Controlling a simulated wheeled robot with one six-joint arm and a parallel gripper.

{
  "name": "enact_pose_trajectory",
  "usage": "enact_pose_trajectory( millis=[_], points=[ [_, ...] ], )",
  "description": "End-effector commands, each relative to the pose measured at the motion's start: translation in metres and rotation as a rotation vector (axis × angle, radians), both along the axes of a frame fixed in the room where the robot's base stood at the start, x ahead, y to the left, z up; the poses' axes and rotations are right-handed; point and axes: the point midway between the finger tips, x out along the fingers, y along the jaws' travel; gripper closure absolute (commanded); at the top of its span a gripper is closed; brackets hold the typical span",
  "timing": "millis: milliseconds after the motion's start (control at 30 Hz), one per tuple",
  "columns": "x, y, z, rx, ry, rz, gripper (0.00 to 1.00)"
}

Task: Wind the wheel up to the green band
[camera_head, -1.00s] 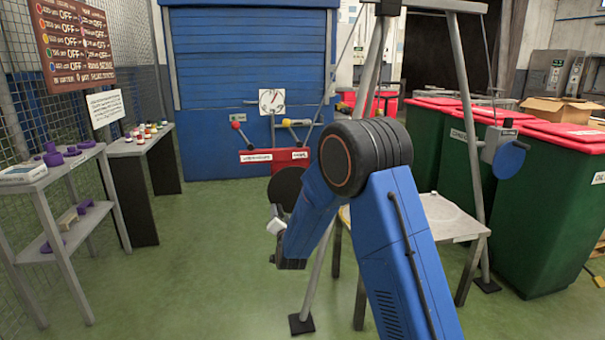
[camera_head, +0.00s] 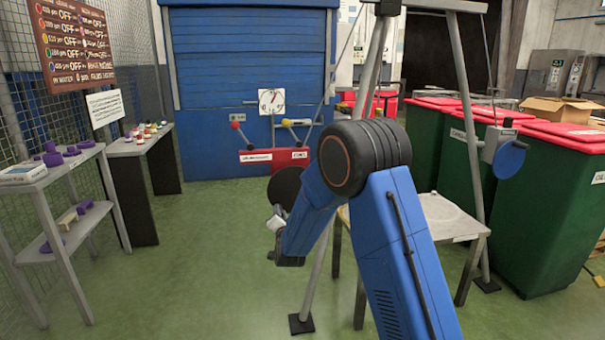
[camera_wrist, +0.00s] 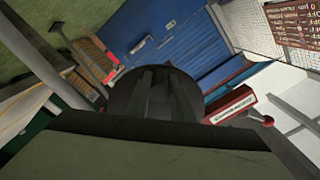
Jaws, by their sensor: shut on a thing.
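The wheel is a dark round disc (camera_head: 284,186), seen just left of my blue arm in the head view. It also shows in the wrist view (camera_wrist: 128,92), in front of the red panel. My gripper (camera_wrist: 158,88) overlaps the middle of the disc in the wrist view and is shut on it; the exact contact is dark. In the head view my arm hides most of the gripper. A white dial (camera_head: 271,101) with a dark pointer hangs on the blue shutter behind. It is too small to make out a green band or the exact reading.
A red panel (camera_head: 257,158) with a red-knobbed lever (camera_head: 236,125) and a yellow-knobbed lever (camera_head: 287,123) stands behind. Shelves (camera_head: 20,186) are at left. A grey table (camera_head: 445,215) under a metal frame and green bins (camera_head: 540,200) are at right. The left-middle floor is clear.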

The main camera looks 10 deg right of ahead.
Motion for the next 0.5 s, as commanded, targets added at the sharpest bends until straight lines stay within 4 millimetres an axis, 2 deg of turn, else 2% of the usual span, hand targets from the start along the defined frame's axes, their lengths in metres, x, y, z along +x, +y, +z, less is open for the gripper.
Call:
enact_pose_trajectory(
  millis=[300, 500],
  points=[
    [0.001, 0.015, 0.020, 0.199, -0.010, 0.005, 1.00],
    [0.001, 0.017, 0.024, 0.250, -0.012, 0.006, 1.00]
  ],
)
